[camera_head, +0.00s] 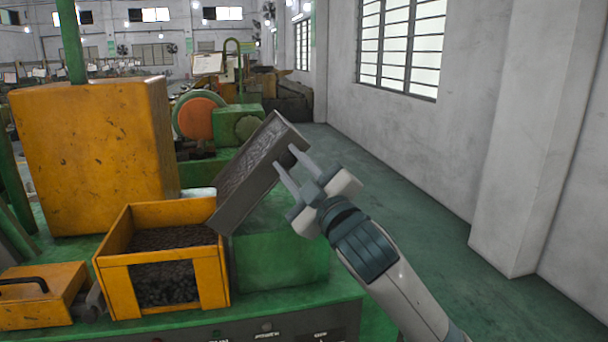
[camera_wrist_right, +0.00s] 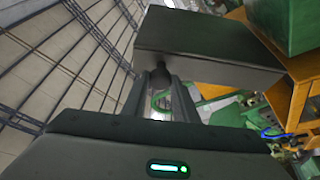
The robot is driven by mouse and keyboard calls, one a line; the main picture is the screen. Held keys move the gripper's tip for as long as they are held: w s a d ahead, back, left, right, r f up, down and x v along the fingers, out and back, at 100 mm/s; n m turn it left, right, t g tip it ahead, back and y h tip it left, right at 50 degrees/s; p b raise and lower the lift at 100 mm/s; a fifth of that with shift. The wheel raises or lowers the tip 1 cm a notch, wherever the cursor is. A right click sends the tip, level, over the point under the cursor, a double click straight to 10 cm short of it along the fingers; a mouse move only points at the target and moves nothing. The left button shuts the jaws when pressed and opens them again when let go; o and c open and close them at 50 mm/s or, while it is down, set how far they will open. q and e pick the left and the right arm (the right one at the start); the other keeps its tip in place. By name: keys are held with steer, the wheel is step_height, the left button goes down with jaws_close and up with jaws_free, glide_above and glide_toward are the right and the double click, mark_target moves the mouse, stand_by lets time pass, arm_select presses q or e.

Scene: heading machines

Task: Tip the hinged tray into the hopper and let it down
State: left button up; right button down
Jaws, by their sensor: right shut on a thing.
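The grey hinged tray (camera_head: 252,194) is tilted steeply. Its lower left end is at the right rim of the orange hopper (camera_head: 212,282), and its far end is raised to the upper right. Greyish material shows inside the tray. Dark small pieces lie in the hopper. My right gripper (camera_head: 287,159) is at the tray's raised right side. In the right wrist view, the fingers close on a dark knob (camera_wrist_right: 161,76) on the tray's underside or end (camera_wrist_right: 205,48); I cannot tell which. My left gripper is not in view.
A big orange machine housing (camera_head: 95,155) stands behind the hopper. A green block (camera_head: 280,255) sits below the tray. An orange box with a black handle (camera_head: 40,295) is at the lower left. Open green floor (camera_head: 420,200) lies to the right, beside a wall.

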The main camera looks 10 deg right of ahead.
steer(key=shift+a+r, duration=0.2)
steer(key=shift+r, duration=0.05)
steer(key=c, duration=1.4)
jaws_free()
steer(key=shift+c, duration=0.2)
steer(key=shift+f, duration=0.15)
